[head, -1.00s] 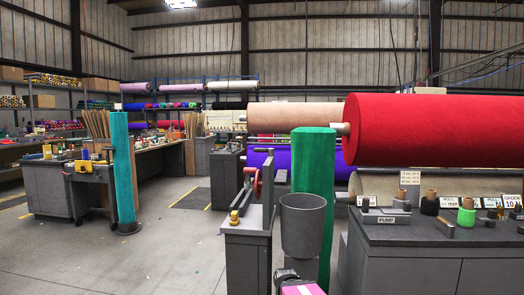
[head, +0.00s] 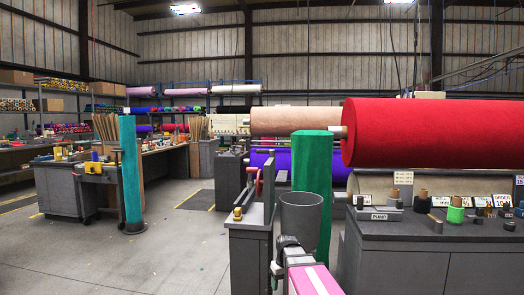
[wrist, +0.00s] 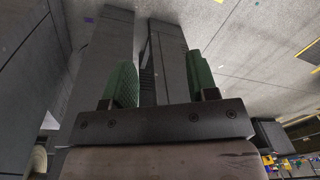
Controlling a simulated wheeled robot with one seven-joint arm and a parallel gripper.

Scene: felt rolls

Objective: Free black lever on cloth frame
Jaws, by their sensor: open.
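The grey frame stand (head: 250,240) is a narrow cabinet with a red handwheel (head: 258,182) and a tall dark post (head: 269,167). I cannot make out a black lever on it for certain. My gripper (wrist: 160,80) is open, with green pads on its two fingers and nothing held between them. In the head view the dark end of my arm (head: 287,243) shows at the bottom, in front of the grey bin and right of the stand. Its fingertips are not clear there. Grey upright faces show beyond the fingers in the wrist view.
A grey bin (head: 301,224) and a green roll (head: 314,180) stand right of the frame stand. A grey counter (head: 400,235) with spools is at the right, below a large red roll (head: 430,133). A teal roll (head: 131,175) stands left. The floor between is clear.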

